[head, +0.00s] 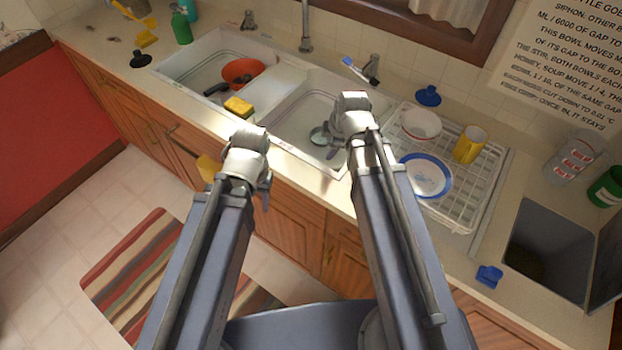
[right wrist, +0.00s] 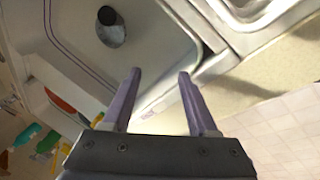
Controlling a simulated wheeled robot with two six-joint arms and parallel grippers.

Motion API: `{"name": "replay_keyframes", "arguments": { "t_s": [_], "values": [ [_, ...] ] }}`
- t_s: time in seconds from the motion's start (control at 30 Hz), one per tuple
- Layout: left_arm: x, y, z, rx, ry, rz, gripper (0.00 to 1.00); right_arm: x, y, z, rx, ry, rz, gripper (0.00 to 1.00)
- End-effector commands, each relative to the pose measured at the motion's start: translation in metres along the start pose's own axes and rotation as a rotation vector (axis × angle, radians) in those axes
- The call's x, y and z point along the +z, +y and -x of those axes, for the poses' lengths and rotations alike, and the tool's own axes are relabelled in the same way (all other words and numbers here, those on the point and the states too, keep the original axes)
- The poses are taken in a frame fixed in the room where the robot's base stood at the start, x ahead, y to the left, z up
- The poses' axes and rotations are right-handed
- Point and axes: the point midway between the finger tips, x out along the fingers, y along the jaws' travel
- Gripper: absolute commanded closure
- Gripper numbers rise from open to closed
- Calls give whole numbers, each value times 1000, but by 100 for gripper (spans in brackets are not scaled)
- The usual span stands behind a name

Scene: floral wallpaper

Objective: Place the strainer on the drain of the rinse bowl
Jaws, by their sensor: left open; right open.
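The right sink bowl (head: 285,125) lies beneath and left of my right gripper. A shiny metal piece with a dark cylindrical part, which looks like the strainer (head: 319,136), is in that bowl, left of the right gripper; it also shows in the right wrist view (right wrist: 111,30). I cannot tell whether it sits on the drain, which I cannot make out. My right gripper (head: 334,152) is open and empty over the bowl's front; its spread fingers show in the right wrist view (right wrist: 158,75). My left gripper (head: 265,195) is open, in front of the counter edge.
The left bowl (head: 185,65) holds an orange bowl (head: 242,72). A yellow sponge (head: 238,106) lies near the divider. The dish rack (head: 470,205) holds a plate (head: 425,177), a bowl (head: 421,125) and a yellow mug (head: 469,145). The faucet (head: 306,30) stands behind.

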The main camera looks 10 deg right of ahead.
Motion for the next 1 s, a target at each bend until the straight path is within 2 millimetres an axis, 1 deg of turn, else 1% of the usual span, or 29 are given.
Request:
{"name": "replay_keyframes", "arguments": {
  "t_s": [0.03,0.2,0.4,0.53,0.6,0.73,0.83,1.0],
  "values": [
    [0,0,0,0,0,0,53,-12,-16,1,-33,-12,-68,41],
    [0,0,0,0,0,0,53,-38,-58,4,-121,-86,-334,41],
    [0,0,0,0,0,0,53,-59,-106,12,-173,-214,-634,41],
    [0,0,0,0,0,0,53,-67,-131,18,-175,-299,-801,41],
    [0,0,0,0,0,0,53,-69,-141,21,-168,-338,-874,41],
    [0,0,0,0,0,0,53,-72,-153,25,-155,-387,-967,41],
    [0,0,0,0,0,0,53,-73,-157,27,-147,-405,-1002,41],
    [0,0,0,0,0,0,53,-73,-158,27,-145,-411,-1015,41]
  ]
}}
